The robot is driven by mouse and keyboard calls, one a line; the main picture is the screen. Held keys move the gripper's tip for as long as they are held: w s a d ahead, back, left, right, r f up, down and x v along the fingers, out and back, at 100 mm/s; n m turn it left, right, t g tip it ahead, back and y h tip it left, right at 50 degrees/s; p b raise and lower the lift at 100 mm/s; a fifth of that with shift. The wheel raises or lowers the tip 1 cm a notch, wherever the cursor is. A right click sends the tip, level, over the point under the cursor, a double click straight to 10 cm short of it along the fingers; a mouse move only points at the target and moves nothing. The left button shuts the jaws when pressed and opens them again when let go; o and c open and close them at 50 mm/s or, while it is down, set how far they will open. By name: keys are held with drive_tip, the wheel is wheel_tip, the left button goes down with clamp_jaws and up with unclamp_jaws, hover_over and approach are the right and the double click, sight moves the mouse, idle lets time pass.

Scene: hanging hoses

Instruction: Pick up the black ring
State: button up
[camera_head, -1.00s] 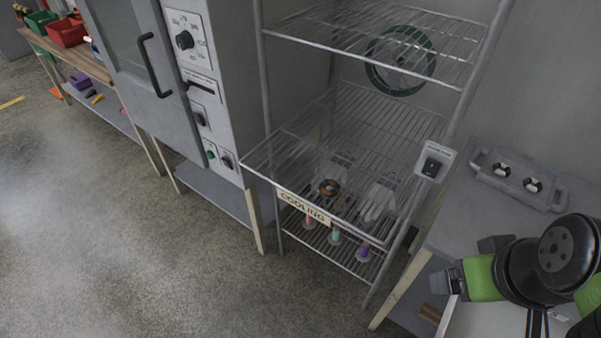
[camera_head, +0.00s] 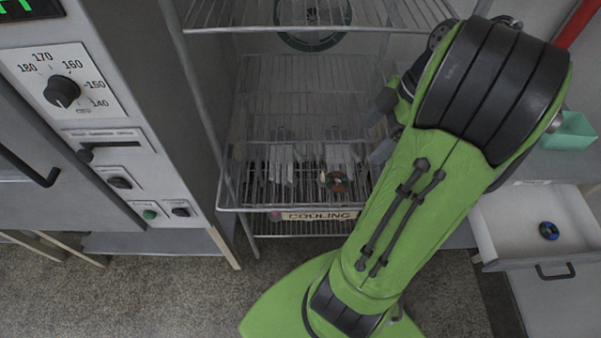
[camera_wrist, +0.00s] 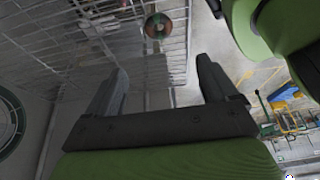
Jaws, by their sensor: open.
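A dark ring-shaped piece (camera_head: 337,181) with reddish and greenish parts lies on the wire shelf marked COOLING (camera_head: 320,215). It also shows in the wrist view (camera_wrist: 157,26), beyond my fingertips. Another dark ring with blue and other colours (camera_head: 548,230) lies in the open white drawer at the right. I cannot tell from the colours which one is the black ring. My gripper (camera_head: 378,128) is open and empty, at the right side of the rack, above and apart from the ring on the shelf. In the wrist view its two fingers (camera_wrist: 160,80) stand wide apart.
White glove-like things (camera_head: 281,164) lie beside the ring on the shelf. The upper wire shelf (camera_head: 250,12) and rack posts bound the space. An oven panel (camera_head: 75,85) stands left. A teal bin (camera_head: 568,132) sits right.

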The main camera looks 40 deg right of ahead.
drive_tip(key=b, duration=0.5)
approach(335, 184)
drive_tip(key=shift+x, duration=1)
drive_tip(key=b+x, duration=0.2)
drive_tip(key=x, duration=0.2)
drive_tip(key=shift+w+f, duration=0.1)
drive_tip(key=shift+f, duration=0.15)
drive_tip(key=shift+r, duration=0.1)
drive_tip(key=c, duration=1.1)
wheel_tip(335, 184, up, 10)
drive_tip(key=p, duration=0.4)
